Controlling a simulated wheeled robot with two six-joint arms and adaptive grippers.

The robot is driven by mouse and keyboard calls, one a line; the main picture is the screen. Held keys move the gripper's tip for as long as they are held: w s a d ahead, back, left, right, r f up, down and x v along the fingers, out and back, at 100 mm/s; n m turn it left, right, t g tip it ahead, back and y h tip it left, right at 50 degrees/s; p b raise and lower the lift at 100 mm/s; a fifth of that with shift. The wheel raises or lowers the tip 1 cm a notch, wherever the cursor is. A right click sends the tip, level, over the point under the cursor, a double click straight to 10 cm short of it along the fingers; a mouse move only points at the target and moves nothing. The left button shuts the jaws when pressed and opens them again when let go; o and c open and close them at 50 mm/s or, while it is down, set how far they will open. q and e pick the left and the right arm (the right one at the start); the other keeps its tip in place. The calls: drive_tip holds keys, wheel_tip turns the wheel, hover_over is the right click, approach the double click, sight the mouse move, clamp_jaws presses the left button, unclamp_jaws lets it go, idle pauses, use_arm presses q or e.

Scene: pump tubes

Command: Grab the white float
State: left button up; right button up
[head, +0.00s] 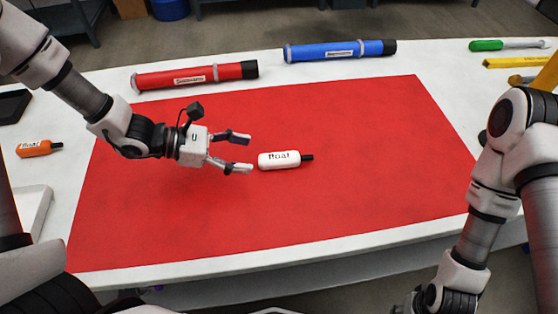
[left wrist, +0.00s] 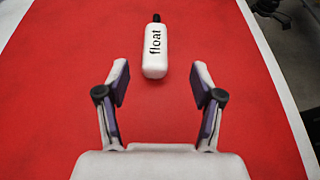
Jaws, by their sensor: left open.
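The white float (head: 278,160) lies on the red mat, with black lettering and a black tip pointing right. My left gripper (head: 243,153) is open and empty just left of the float, its fingers pointing toward the float's blunt end. In the left wrist view the float (left wrist: 155,52) lies ahead of and between the open fingers of the left gripper (left wrist: 160,76), apart from them. At the lower right of the head view, part of my right arm shows near the table's front edge; its fingers are not visible.
The red mat (head: 330,210) is otherwise clear. A red tube (head: 195,76) and a blue tube (head: 335,51) lie behind it. An orange float (head: 38,148) and a white tray (head: 38,205) are at the left. A green screwdriver (head: 490,45) and a yellow tool (head: 515,62) lie at the right.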

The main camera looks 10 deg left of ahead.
sight(270, 157)
use_arm(q)
drive_tip(key=x, duration=0.7)
drive_tip(key=shift+w+d+f, duration=0.1)
drive_tip(key=shift+w+f, duration=0.35)
drive_tip(key=shift+w, duration=0.05)
drive_tip(key=shift+s+r, duration=0.1)
drive_tip(key=shift+s, duration=0.05)
drive_tip(key=shift+c, duration=0.6)
drive_tip(key=c, duration=1.1)
